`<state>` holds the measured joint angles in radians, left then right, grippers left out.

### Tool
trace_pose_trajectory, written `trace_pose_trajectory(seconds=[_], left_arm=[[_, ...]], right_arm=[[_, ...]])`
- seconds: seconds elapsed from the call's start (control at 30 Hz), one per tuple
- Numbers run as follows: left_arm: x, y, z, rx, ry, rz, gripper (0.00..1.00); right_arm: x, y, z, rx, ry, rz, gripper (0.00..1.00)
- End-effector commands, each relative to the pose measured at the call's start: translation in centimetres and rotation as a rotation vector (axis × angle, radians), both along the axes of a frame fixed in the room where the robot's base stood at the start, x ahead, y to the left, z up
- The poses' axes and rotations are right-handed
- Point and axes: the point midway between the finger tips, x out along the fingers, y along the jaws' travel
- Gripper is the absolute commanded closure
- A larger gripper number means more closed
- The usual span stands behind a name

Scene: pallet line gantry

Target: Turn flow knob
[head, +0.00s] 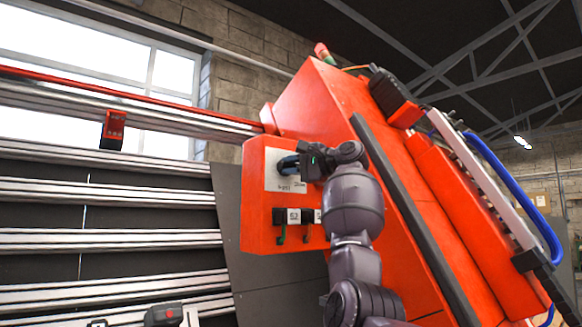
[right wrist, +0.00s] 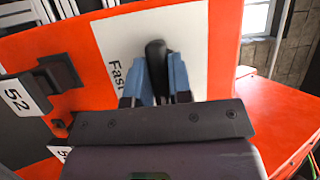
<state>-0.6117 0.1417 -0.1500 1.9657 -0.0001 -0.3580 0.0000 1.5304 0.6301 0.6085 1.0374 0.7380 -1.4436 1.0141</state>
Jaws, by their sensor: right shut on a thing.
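The flow knob (right wrist: 156,62) is a black knob on a white label plate with the word "Fast", fixed to an orange control box. In the head view the white plate (head: 272,181) is on the upper front of the box. My right gripper (head: 290,164) reaches the plate from the right and hides most of the knob. In the right wrist view its blue fingers (right wrist: 160,80) sit one on each side of the knob, shut on it. My left gripper is not in view.
Metal rails (head: 110,240) run along the left. A large orange machine body (head: 320,100) rises behind my right arm.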

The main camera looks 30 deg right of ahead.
Motion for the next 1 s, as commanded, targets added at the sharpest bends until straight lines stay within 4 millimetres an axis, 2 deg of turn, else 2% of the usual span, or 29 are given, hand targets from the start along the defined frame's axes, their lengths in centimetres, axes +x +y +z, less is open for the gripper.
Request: trace_pose_trajectory(seconds=[0.07, 0.1, 0.23, 0.27, 0.53, 0.67, 1.0], left_arm=[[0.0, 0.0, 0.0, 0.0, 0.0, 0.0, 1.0], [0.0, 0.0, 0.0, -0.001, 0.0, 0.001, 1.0], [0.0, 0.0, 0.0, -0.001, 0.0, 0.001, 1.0], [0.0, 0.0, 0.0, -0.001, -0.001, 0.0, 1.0], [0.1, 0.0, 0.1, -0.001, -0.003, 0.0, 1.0], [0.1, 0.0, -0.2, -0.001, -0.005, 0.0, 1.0], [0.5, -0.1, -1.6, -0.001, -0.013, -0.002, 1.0]], right_arm=[[0.1, 0.1, -0.2, -0.005, 0.004, 0.001, 1.0], [0.1, 0.1, -0.2, -0.005, 0.005, 0.001, 0.77], [0.1, 0.0, -0.2, -0.004, 0.004, 0.001, 0.58], [0.1, 0.1, -0.2, -0.004, 0.004, 0.001, 0.55], [-0.1, 0.0, -0.1, -0.002, 0.001, 0.0, 0.55], [-0.8, -0.4, -0.1, -0.002, -0.001, -0.001, 0.55], [-6.0, -3.1, -0.2, -0.002, -0.001, -0.003, 0.55]])
